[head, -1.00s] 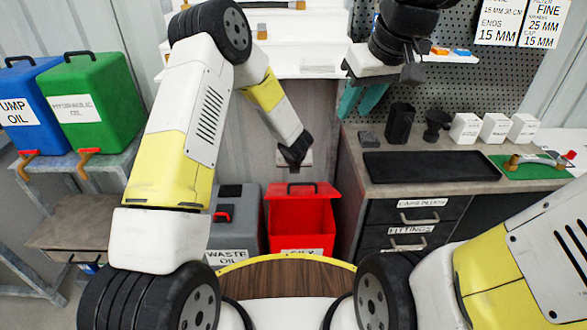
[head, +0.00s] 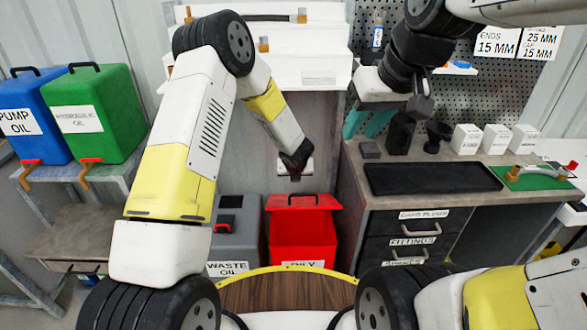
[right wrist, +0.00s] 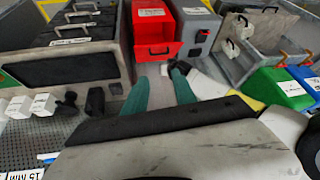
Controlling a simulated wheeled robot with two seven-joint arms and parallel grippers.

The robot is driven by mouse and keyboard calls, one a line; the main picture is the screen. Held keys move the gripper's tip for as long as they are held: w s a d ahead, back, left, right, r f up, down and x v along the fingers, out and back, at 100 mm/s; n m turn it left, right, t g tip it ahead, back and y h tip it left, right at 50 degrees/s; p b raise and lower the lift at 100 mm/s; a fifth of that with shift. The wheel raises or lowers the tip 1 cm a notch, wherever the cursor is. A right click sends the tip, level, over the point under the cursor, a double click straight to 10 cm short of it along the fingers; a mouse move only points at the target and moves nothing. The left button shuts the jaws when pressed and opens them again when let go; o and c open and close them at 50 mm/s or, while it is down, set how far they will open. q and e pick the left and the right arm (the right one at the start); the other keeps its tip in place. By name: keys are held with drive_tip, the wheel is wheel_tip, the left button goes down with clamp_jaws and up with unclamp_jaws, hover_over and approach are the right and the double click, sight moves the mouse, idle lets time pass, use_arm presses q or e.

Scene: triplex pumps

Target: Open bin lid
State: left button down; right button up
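The red bin (head: 302,238), its label partly cut off and reading "OILY", stands on the floor by the wall. The bin also shows in the right wrist view (right wrist: 152,27). My left gripper (head: 295,172) is just above and behind the lid, close to the wall; its fingers are too dark and small to read. My right gripper (head: 370,122) is up and right of the bin. Its teal fingers (right wrist: 160,92) are apart and empty.
A grey waste oil bin (head: 238,245) stands left of the red bin. A drawer cabinet (head: 400,212) with a black tray (head: 430,178) and white boxes (head: 495,138) is at right. Green (head: 95,112) and blue (head: 30,118) oil containers stand at left. A round wooden top (head: 285,292) is in front.

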use_arm(q)
drive_tip(key=shift+w+r, duration=0.15)
drive_tip(key=shift+w, duration=0.15)
use_arm(e)
drive_tip(key=shift+s+f+m, duration=0.15)
drive_tip(key=shift+s+m, duration=0.15)
drive_tip(key=shift+s, duration=0.5)
idle(0.4)
idle(0.8)
